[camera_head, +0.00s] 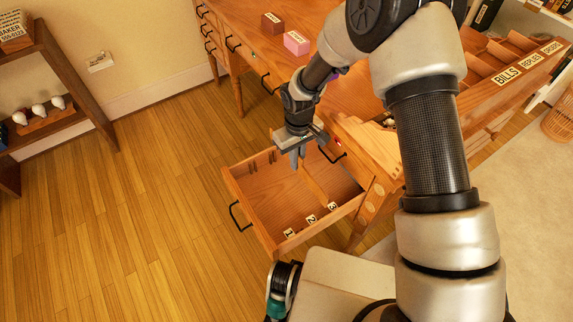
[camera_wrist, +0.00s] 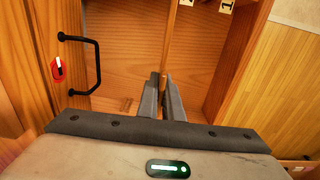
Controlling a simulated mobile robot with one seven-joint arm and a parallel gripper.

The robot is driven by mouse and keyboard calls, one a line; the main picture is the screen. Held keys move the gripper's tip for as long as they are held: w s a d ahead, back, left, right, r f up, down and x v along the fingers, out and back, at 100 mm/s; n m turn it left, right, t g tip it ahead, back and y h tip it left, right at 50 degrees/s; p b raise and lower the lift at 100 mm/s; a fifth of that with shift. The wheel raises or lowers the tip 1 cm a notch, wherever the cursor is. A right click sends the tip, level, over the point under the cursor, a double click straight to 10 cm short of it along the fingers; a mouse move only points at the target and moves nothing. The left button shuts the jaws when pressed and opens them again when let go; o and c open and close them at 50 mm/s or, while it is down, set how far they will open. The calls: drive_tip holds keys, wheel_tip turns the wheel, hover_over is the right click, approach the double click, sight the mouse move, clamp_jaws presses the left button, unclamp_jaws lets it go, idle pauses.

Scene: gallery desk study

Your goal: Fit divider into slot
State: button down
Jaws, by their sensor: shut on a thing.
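The open wooden drawer (camera_head: 262,215) extends from the desk, with tags 1 (camera_head: 289,233), 2 (camera_head: 311,219) and 3 (camera_head: 332,207) along one wall. The thin wooden divider (camera_head: 315,188) reaches across the drawer toward that wall, between tags 2 and 3. My gripper (camera_head: 297,157) is over the opposite end, shut on the divider. In the wrist view the divider (camera_wrist: 171,40) runs up from between the two fingers (camera_wrist: 163,98), just left of tag 2. Dark slots (camera_head: 252,167) show on the opposite wall. I cannot tell whether the divider's ends sit in slots.
The desk (camera_head: 260,75) stands behind the drawer, with a brown block (camera_head: 271,23) and a pink block (camera_head: 296,42) on top. A sorter (camera_head: 505,78) tagged BILLS is at right. A black handle (camera_wrist: 92,65) is close left of my fingers. Floor at left is clear.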

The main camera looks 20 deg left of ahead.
drive_tip(key=shift+f+b, duration=0.2)
drive_tip(key=shift+b, duration=0.1)
drive_tip(key=shift+f+b, duration=2.05)
drive_tip(key=shift+f, duration=0.7)
drive_tip(key=shift+b, duration=0.3)
drive_tip(key=shift+f+b, duration=2.6)
drive_tip(key=shift+f, duration=1.25)
drive_tip(key=c, duration=1.8)
unclamp_jaws()
drive_tip(key=shift+c, duration=0.2)
wheel_tip(320, 180, up, 18)
drive_tip(key=p, duration=0.4)
drive_tip(key=shift+s+f+p, duration=0.1)
drive_tip(key=shift+f+p, duration=0.15)
drive_tip(key=shift+p, duration=0.15)
